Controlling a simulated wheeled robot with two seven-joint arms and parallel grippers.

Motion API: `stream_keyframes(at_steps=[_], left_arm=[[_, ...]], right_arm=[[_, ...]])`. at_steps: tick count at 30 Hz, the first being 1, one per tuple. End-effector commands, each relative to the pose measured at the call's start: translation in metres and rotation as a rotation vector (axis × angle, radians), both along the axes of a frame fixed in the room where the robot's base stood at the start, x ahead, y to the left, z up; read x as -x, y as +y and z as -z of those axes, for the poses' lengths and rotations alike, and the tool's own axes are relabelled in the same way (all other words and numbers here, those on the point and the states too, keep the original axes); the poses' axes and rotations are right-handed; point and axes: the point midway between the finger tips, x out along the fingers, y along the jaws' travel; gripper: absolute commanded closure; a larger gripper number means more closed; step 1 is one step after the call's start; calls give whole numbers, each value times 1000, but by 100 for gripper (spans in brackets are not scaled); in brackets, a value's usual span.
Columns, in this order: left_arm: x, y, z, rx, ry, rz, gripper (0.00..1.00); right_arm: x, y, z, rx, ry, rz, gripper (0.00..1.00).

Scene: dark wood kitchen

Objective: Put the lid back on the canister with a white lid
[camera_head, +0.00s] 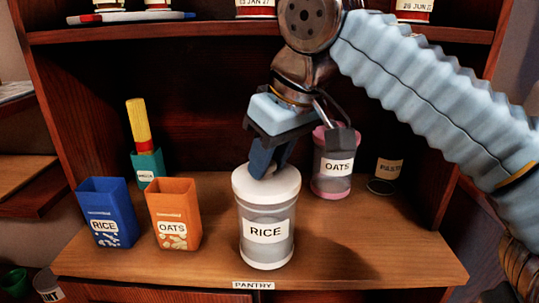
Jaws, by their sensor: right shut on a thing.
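The canister (266,247) is clear with a RICE label and stands upright at the front middle of the pantry shelf. The white lid (254,187) is at the top of the canister and looks roughly level. I cannot tell whether it is fully seated. My right gripper (267,169) comes down from above, with its dark blue fingers shut on the top of the white lid. The fingers hide the part of the lid that they hold. My left gripper is not in view.
On the left are a blue RICE box (105,222), an orange OATS box (174,215) and a teal box (148,163) with pasta. An upper shelf (200,33) hangs above.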

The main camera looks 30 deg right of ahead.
Motion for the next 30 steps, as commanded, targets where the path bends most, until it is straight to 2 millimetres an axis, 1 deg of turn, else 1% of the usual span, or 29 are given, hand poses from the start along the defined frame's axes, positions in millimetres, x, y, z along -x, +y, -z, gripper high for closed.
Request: stream_keyframes(at_steps=[4, 5, 10, 11, 16, 17, 21, 22, 30], left_arm=[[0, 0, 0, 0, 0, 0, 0], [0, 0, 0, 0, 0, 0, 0], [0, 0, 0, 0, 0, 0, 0], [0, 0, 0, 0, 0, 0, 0], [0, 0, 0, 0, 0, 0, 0], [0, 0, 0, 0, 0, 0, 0], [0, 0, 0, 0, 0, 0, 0], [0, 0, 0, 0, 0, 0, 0], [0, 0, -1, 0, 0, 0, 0]], right_arm=[[0, 0, 0, 0, -1, 0, 100], [0, 0, 0, 0, -1, 0, 67], [0, 0, 0, -1, -1, 1, 41], [0, 0, 0, -1, -1, 1, 39], [0, 0, 0, -1, -1, 1, 39], [0, 0, 0, 0, 0, 1, 37], [0, 0, 0, 0, 0, 1, 16], [0, 0, 0, 0, 0, 1, 13], [0, 0, -1, -1, -1, 1, 13]])
